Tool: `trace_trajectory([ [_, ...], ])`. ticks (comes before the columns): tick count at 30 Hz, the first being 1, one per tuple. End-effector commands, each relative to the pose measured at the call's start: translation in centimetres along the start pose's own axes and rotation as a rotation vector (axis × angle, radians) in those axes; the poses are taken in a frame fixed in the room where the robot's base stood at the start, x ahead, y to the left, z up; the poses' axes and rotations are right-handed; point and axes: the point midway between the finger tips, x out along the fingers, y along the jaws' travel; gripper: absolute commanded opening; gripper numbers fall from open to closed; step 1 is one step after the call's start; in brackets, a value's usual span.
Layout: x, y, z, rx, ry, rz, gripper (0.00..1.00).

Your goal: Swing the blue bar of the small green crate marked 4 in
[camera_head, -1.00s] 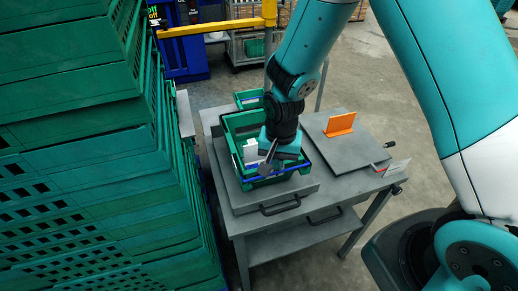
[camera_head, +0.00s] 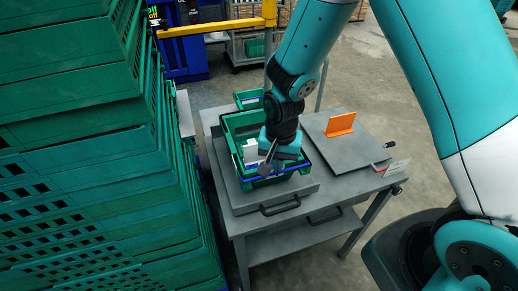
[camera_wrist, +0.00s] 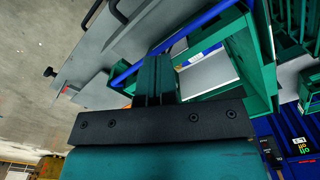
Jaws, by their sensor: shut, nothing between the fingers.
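A small green crate (camera_head: 228,128) stands on the grey table, with a blue bar (camera_head: 292,169) along its near rim. No number can be read on it. In the wrist view the blue bar (camera_wrist: 198,27) runs slantwise behind the fingers, beside the crate's green frame (camera_wrist: 262,75). My gripper (camera_head: 266,169) points down at the crate's near side, close to the bar. In the wrist view my gripper (camera_wrist: 156,62) is shut with its fingers together and empty. Whether the fingers touch the bar cannot be told. My wrist hides part of the crate.
A white carton (camera_head: 250,151) stands inside the crate. Another small green crate (camera_head: 248,98) is behind it. An orange stand (camera_head: 340,125) is on the grey plate (camera_head: 345,152) to the right. Tall stacks of green crates (camera_head: 90,150) rise close on the left.

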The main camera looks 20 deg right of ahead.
Motion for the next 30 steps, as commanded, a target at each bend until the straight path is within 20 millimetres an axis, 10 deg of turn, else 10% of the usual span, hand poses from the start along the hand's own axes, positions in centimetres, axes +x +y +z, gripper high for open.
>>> trace_trajectory([
  [30,0.97,0.0,0.0,0.0,0.0,0.0,0.0],
])
